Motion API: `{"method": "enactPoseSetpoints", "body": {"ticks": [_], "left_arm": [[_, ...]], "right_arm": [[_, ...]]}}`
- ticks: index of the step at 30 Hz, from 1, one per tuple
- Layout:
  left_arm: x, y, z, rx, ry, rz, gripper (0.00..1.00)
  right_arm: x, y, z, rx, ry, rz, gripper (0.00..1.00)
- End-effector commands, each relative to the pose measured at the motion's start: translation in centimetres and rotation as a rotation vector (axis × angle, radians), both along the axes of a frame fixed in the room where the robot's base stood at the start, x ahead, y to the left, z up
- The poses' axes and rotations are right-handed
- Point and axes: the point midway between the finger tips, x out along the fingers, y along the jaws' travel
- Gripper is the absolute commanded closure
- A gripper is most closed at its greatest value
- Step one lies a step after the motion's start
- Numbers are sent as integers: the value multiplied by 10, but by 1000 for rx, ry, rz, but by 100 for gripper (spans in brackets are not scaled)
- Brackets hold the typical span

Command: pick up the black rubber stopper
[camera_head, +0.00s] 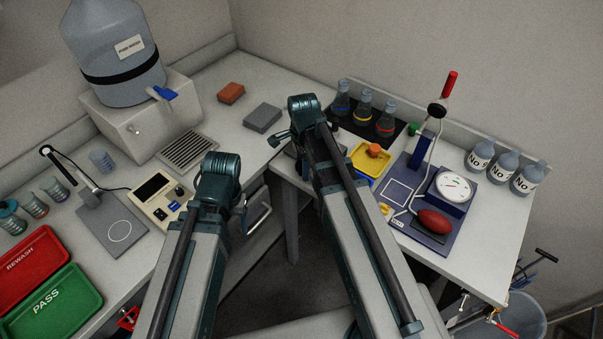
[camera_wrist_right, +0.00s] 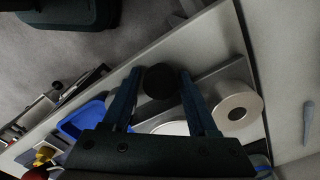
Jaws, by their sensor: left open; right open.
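The black rubber stopper (camera_wrist_right: 160,82) appears as a dark round disc in the right wrist view. It lies between the two fingers of my right gripper (camera_wrist_right: 160,98), which is open, with a gap visible around the disc; contact cannot be made out. In the head view my right gripper (camera_head: 281,139) is mostly hidden behind its own arm at the back of the bench, and the stopper is hidden there. My left gripper (camera_head: 242,207) is open and only partly visible beside its arm, over the front edge of the left bench.
A pale ring-shaped item (camera_wrist_right: 238,107) and a blue tray (camera_wrist_right: 82,121) lie close to the right gripper. Flasks on a black mat (camera_head: 343,124), a yellow tray (camera_head: 363,160) and a blue-based apparatus (camera_head: 410,190) stand to the right. A grey block (camera_head: 263,117) is nearby.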

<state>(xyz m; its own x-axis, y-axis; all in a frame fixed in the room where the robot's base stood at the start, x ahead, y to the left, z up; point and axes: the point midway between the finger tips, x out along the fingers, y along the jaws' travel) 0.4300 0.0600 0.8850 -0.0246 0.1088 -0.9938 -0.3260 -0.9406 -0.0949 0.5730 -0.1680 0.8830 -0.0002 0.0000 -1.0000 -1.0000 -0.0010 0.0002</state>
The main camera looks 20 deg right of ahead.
Motion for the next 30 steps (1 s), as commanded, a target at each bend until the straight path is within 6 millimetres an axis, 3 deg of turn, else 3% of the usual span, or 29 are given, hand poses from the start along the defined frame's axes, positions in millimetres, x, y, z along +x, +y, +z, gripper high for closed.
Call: {"method": "enactPoseSetpoints", "body": {"ticks": [5,15,30], "left_arm": [[0,0,1,0,0,0,27],[0,0,1,0,0,0,27],[0,0,12,0,0,0,27]], "right_arm": [[0,0,1,0,0,0,41],[0,0,1,0,0,0,100],[0,-5,12,0,0,1,100]]}}
